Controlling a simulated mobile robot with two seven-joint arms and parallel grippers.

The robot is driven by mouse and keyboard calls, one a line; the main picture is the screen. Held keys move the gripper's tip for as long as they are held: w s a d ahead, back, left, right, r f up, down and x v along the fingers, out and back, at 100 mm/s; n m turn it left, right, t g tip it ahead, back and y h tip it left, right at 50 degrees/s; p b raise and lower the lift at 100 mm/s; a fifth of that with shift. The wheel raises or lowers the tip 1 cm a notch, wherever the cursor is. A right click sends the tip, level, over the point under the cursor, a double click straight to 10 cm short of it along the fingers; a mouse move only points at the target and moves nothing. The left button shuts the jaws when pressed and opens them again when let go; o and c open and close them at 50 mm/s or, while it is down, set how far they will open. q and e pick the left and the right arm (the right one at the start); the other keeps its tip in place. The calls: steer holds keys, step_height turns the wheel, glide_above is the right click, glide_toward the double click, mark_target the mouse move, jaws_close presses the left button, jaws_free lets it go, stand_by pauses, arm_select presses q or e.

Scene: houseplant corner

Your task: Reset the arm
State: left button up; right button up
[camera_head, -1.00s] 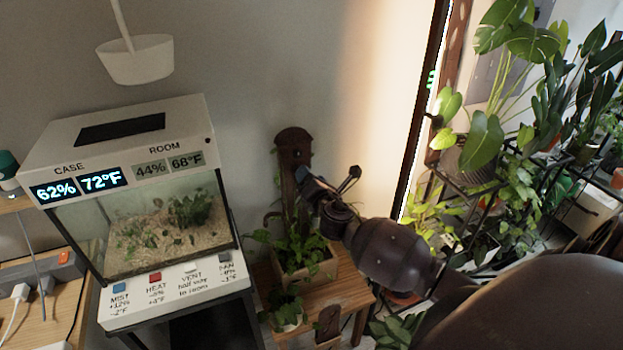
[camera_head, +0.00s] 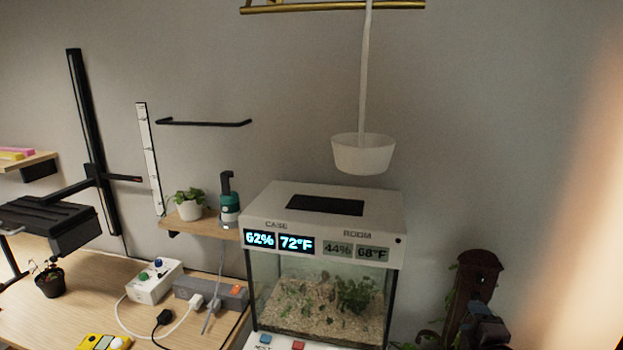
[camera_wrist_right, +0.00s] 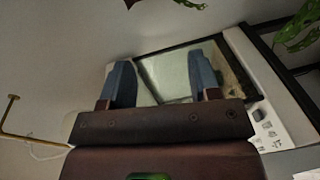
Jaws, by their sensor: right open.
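In the head view the case (camera_head: 318,303) stands left of the gripper. My left gripper is in neither view.
A white hanging pot (camera_head: 363,155) hangs above the case. Left are a small shelf (camera_head: 205,226) with a plant and a green-topped bottle, and a wooden table (camera_head: 75,303) with a power strip (camera_head: 210,293) and cables. The wall right of the hanging pot is clear.

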steer(key=s+a+f+m+g, duration=0.1)
steer(key=s+a+f+m, duration=0.1)
steer(key=s+f+m, duration=0.3)
steer(key=s+a+f+m+g+y, duration=0.1)
steer(key=s+f, duration=0.5)
steer(key=s, duration=0.7)
steer(key=s+a+f+m+g, duration=0.2)
steer(key=s+a+f+m, duration=0.3)
steer(key=s+m, duration=0.3)
steer(key=shift+s+f+m+g+y, duration=0.3)
steer(key=shift+s+y, duration=0.1)
steer(key=shift+s, duration=0.5)
